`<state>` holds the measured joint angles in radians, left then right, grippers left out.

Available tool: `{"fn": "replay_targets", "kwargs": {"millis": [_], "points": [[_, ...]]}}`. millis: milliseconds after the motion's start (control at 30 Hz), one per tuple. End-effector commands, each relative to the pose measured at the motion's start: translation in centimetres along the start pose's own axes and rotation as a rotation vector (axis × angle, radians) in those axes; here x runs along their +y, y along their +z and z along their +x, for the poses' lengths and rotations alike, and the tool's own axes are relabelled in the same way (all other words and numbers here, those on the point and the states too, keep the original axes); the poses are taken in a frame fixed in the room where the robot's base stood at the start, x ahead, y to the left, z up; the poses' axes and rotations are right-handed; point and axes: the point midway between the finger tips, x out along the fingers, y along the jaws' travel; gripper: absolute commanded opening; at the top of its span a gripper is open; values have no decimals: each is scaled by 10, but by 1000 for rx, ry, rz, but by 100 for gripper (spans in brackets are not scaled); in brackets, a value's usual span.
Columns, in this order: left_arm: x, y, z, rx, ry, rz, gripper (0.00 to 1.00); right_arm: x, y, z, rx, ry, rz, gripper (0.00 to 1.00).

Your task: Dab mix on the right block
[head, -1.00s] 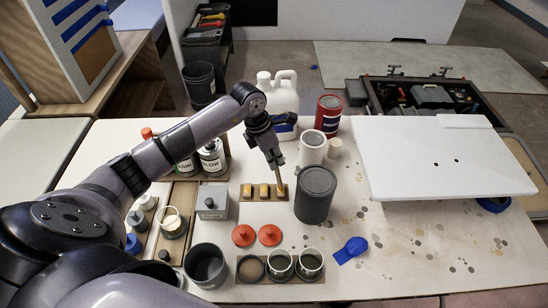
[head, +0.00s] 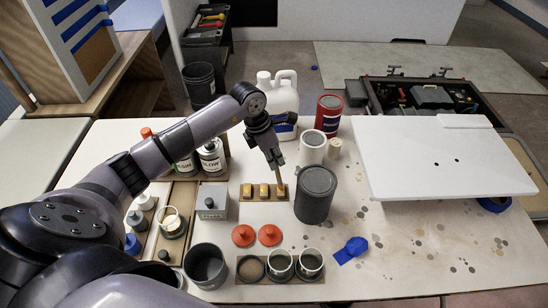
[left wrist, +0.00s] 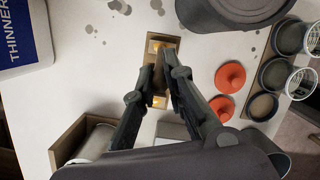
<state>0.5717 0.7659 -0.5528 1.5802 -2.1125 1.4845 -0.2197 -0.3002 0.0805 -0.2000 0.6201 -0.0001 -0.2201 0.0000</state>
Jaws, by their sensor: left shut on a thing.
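A wooden strip (head: 247,198) on the table carries three small yellow-topped blocks, with the right block (head: 282,192) at its right end. In the left wrist view my left gripper (left wrist: 163,72) is over the strip, with the right block (left wrist: 156,45) beyond the fingertips. The fingers hide part of the strip and most of the stick. My right gripper is out of view.
A dark grey can (head: 315,196) stands close right of the strip, and a grey box (head: 212,203) on its left. Two red lids (head: 270,235) and several cups (head: 281,264) are in front. A white jug (head: 279,98) stands behind.

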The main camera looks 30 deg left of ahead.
Motion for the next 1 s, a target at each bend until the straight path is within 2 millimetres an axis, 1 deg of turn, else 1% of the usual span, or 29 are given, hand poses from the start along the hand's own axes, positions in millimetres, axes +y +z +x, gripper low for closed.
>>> {"fn": "replay_targets", "kwargs": {"millis": [133,267,1000], "points": [[0,-1,0,3,-1,0,0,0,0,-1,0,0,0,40],[-1,1,-6,3,-1,0,0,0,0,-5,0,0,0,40],[-4,17,-64,1,0,0,0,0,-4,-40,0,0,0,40]]}}
